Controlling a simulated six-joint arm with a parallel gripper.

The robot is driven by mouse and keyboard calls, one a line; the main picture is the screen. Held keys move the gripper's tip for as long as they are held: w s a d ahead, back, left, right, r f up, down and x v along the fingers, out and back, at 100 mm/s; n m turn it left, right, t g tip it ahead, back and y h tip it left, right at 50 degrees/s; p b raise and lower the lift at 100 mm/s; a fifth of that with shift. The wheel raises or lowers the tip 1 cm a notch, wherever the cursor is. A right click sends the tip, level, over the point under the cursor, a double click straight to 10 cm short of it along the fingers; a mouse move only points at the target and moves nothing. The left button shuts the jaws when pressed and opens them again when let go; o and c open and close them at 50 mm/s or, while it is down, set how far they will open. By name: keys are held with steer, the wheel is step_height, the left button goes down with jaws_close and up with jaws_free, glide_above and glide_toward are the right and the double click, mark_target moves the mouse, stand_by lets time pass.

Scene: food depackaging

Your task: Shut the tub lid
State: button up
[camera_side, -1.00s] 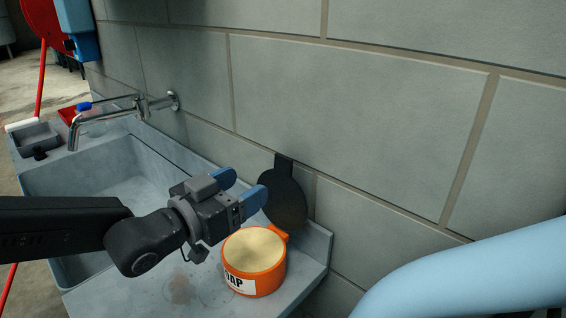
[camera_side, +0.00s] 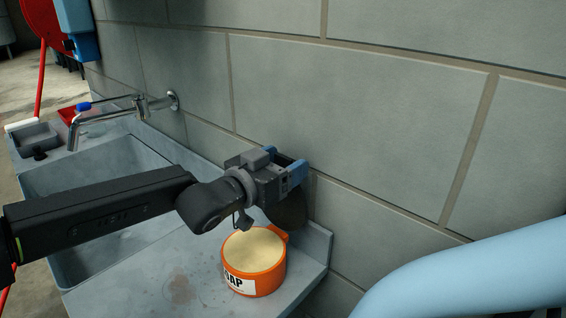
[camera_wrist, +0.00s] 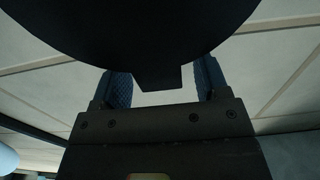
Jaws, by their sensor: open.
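The orange tub (camera_side: 254,280) stands upright on the counter to the right of the sink. Its top is uncovered and shows a pale yellow surface. The round dark lid (camera_side: 289,212) stands upright at the tub's back edge, near the wall, and my gripper hides its upper part. My gripper (camera_side: 294,168) is open at the top of the lid, its blue fingers pointing toward the wall. In the wrist view, the dark lid (camera_wrist: 140,35) fills the upper middle, and its tab (camera_wrist: 150,76) lies between my two fingers (camera_wrist: 161,88). I cannot tell whether they touch it.
The tiled wall (camera_side: 380,110) is close behind the lid and my fingers. The sink basin (camera_side: 90,180) and tap (camera_side: 110,115) are to the left. A thick light blue pipe (camera_side: 470,275) is at the lower right. The counter (camera_side: 150,290) left of the tub is clear.

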steer(key=shift+d, duration=0.1)
jaws_close()
stand_by(0.7)
